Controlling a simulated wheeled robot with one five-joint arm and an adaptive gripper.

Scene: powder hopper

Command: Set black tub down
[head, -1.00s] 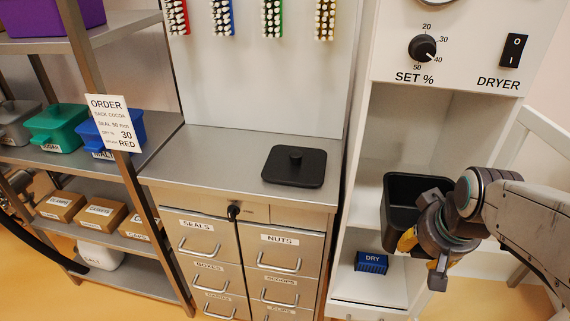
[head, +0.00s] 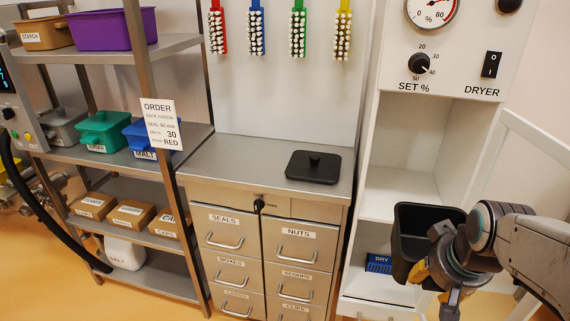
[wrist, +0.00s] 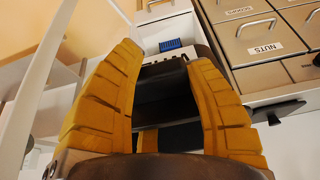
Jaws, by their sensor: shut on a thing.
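The black tub (head: 404,246) is an open-topped dark bin at the right of the head view, in front of the dryer cabinet. My gripper (head: 432,268) is shut on its near side and holds it up in the air. In the wrist view the yellow fingers of my gripper (wrist: 165,100) stand on both sides of the dark tub (wrist: 168,80). The tub's underside and the exact finger contact are hidden. A black lid (head: 313,168) with a knob lies flat on the steel counter (head: 235,160).
The dryer cabinet (head: 395,150) has an empty white bay (head: 395,192) behind the tub. A blue DRY block (head: 378,262) sits on its lower shelf. The counter left of the lid is clear. Shelving with tubs and boxes (head: 92,206) stands at left.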

